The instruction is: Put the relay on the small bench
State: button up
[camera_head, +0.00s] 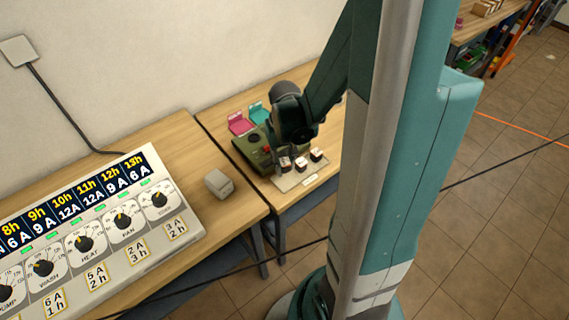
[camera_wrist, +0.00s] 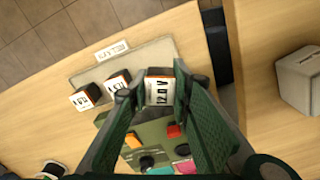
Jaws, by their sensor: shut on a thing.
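My gripper (camera_wrist: 161,97) is shut on a small dark block (camera_wrist: 160,86) with a white, orange-edged label, its fingers on either side. In the head view this block (camera_head: 285,163) is the left one of three. Two similar blocks, one near it (camera_wrist: 118,82) and one farther out (camera_wrist: 85,97), stand on a pale plate (camera_wrist: 97,70). I cannot tell whether the held block still touches the plate. No block is clearly marked as the relay. The wooden bench under them (camera_head: 237,104) stands right of another wooden bench (camera_head: 184,143); I cannot tell which is called small.
A green device (camera_head: 257,149) with coloured buttons stands behind the plate. Pink (camera_head: 239,122) and teal (camera_head: 259,112) holders are behind it. A grey box (camera_head: 218,183) and a large dial panel (camera_head: 95,235) occupy the left bench. A gap separates the benches.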

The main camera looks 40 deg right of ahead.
aim_at(285, 161)
jog(key=shift+f+b, duration=1.75)
jog(key=shift+f, duration=1.2)
jog(key=shift+f+b, duration=0.3)
jog(key=shift+f, duration=0.05)
jog(key=o, duration=1.1)
jog(key=shift+c, duration=0.2)
jog(key=shift+r, duration=0.25)
jog(key=shift+r, duration=5.75)
